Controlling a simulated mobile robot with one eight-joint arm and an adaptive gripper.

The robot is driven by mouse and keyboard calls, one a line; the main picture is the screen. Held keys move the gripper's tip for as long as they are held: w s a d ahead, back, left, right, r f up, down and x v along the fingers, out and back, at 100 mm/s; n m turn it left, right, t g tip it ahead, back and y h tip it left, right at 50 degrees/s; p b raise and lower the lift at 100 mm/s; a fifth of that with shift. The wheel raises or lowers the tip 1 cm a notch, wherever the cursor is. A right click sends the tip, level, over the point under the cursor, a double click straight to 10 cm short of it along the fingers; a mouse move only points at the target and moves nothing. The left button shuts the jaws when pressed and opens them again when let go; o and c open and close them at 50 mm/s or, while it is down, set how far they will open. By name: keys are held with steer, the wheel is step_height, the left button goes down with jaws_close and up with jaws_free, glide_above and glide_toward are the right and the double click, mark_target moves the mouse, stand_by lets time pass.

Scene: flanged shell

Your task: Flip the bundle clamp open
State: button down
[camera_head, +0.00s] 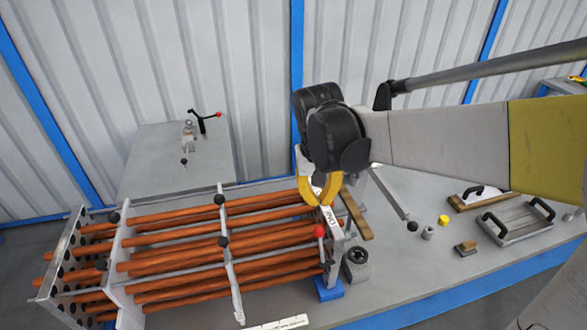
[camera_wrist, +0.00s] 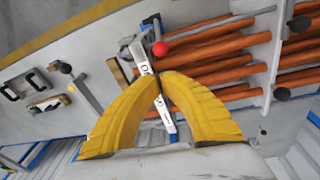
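The bundle clamp appears to be the pale lettered bar (camera_head: 331,217) with a red ball knob (camera_head: 319,231) at the right end of the copper tube bundle (camera_head: 180,255). In the wrist view the bar (camera_wrist: 139,57) runs behind my fingertips, and the red knob (camera_wrist: 160,48) is just beyond them. My gripper (camera_head: 322,203) hangs over the bar from above. Its yellow fingers curve together, and the tips meet or nearly meet in the wrist view (camera_wrist: 160,80). I see nothing clearly held between them. The tips cover part of the bar, and contact with it cannot be told.
A perforated end plate (camera_head: 65,250) and upright baffles hold the tubes at left. A wooden strip (camera_head: 355,214) and a grey block (camera_head: 356,265) are close to the clamp. A tray with black handles (camera_head: 515,222) and a yellow cap (camera_head: 443,220) lie on the right bench.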

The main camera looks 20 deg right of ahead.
mark_target(321, 247)
steer(key=shift+w+f, duration=0.1)
stand_by(0.3)
step_height(321, 247, down, 10)
steer(key=d+b, duration=0.1)
steer(key=b, duration=0.1)
steer(key=shift+w+b, duration=0.35)
steer(key=shift+b, duration=0.05)
steer(key=shift+s+r, duration=0.1)
steer(key=shift+r, duration=0.15)
